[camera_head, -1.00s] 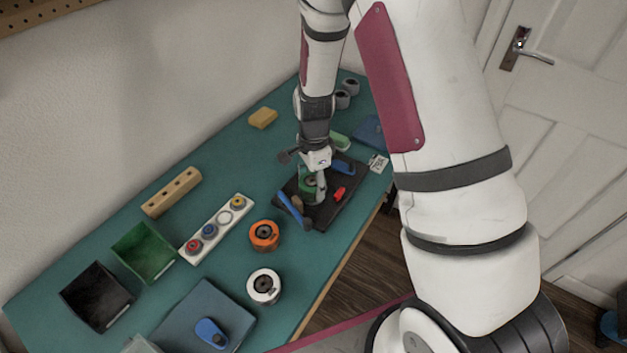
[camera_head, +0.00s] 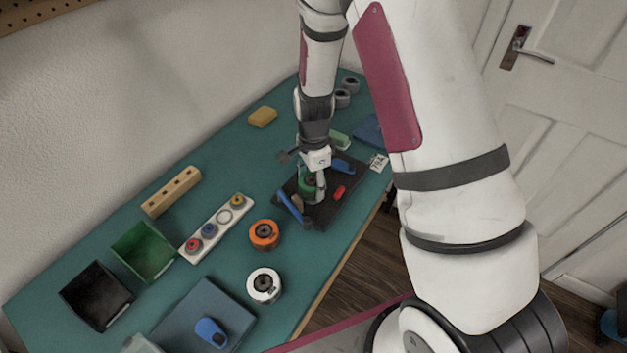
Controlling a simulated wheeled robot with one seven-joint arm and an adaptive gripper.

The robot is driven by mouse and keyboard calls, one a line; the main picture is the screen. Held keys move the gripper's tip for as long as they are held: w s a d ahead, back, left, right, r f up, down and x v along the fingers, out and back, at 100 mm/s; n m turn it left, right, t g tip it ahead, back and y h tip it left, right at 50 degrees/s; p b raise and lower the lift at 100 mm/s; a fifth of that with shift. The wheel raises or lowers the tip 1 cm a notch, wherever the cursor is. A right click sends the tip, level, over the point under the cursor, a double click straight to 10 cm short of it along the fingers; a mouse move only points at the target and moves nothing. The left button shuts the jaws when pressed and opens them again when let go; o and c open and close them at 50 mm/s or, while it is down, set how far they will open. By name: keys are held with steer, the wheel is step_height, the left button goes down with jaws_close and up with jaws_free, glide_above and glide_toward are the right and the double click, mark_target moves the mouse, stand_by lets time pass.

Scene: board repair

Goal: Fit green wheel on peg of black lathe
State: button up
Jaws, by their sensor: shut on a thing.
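My gripper (camera_head: 313,182) is at the black lathe (camera_head: 322,213), pointing down over its dark base. It is shut on the green wheel (camera_head: 306,186), which shows only in part between and behind the fingers. The wheel is low over the base. The peg is hidden by my gripper and the wheel, so I cannot tell whether the wheel is around it. A blue handle (camera_head: 290,207) and a small red part (camera_head: 339,192) are on the lathe next to my gripper.
An orange wheel (camera_head: 264,235) and a white wheel (camera_head: 264,286) lie to the lower left. A white strip (camera_head: 217,228) with coloured pieces, a green bin (camera_head: 144,251) and a black bin (camera_head: 96,297) are further left. A yellow block (camera_head: 262,117) lies behind. Teal table shows between them.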

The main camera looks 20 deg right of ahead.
steer(key=o, duration=1.7)
steer(key=shift+f, duration=0.1)
steer(key=shift+r+p, duration=1.8)
steer(key=shift+r, duration=1.75)
